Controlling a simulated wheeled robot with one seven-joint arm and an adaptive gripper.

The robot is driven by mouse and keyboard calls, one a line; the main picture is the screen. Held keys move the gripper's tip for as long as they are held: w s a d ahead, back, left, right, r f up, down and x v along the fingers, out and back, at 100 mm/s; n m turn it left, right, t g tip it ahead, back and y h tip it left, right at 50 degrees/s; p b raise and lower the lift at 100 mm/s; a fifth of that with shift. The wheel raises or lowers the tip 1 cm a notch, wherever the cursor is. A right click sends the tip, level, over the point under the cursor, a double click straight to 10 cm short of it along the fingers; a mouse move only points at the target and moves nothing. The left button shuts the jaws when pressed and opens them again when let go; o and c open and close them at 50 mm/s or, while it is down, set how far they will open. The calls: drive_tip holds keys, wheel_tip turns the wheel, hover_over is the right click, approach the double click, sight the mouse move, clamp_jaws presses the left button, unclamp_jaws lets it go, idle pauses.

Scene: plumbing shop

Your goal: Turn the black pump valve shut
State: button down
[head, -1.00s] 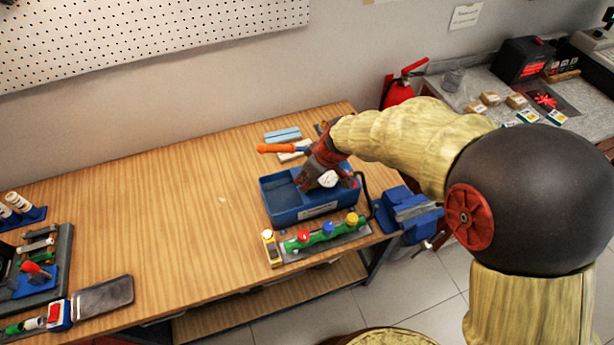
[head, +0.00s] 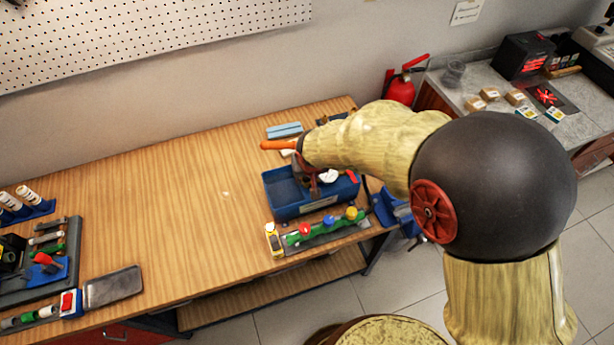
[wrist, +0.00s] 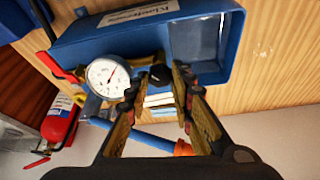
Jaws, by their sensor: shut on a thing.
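The blue test pump (head: 283,203) stands on the wooden bench, with a round white-faced gauge that shows in the wrist view (wrist: 107,77). The black pump valve (wrist: 160,76) is a small dark knob beside the gauge. My gripper (wrist: 158,80) has its two fingers on either side of the knob and is shut on it. In the head view my gripper (head: 308,178) reaches down into the pump, and the arm hides the knob. The pump's lever ends in an orange grip (head: 278,144). How far the valve is turned cannot be seen.
A manifold with red, blue and yellow caps (head: 327,228) and a yellow item (head: 273,239) lie in front of the pump. A blue vise (head: 390,207) is at its right. A red fire extinguisher (head: 401,88) stands behind. The bench middle is clear.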

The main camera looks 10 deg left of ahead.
drive_tip(key=m+b, duration=0.1)
drive_tip(key=b, duration=0.2)
drive_tip(key=m+h+b, duration=0.1)
drive_tip(key=m+b, duration=0.1)
drive_tip(key=b, duration=0.2)
drive_tip(key=shift+a+f+t, duration=0.2)
drive_tip(key=shift+f+t, duration=0.1)
drive_tip(key=shift+f, duration=0.05)
drive_tip(key=m+h+b, duration=0.1)
drive_tip(key=m+b, duration=0.2)
drive_tip(key=shift+r+b, duration=0.15)
drive_tip(key=shift+b, duration=0.2)
drive_tip(key=shift+r+m+h+b, duration=0.1)
drive_tip(key=shift+m+h+b, duration=0.2)
drive_tip(key=shift+m+b, duration=0.25)
drive_tip(key=shift+r, duration=0.1)
drive_tip(key=c, duration=1.6)
unclamp_jaws()
drive_tip(key=shift+o, duration=0.3)
drive_tip(key=shift+a, duration=0.1)
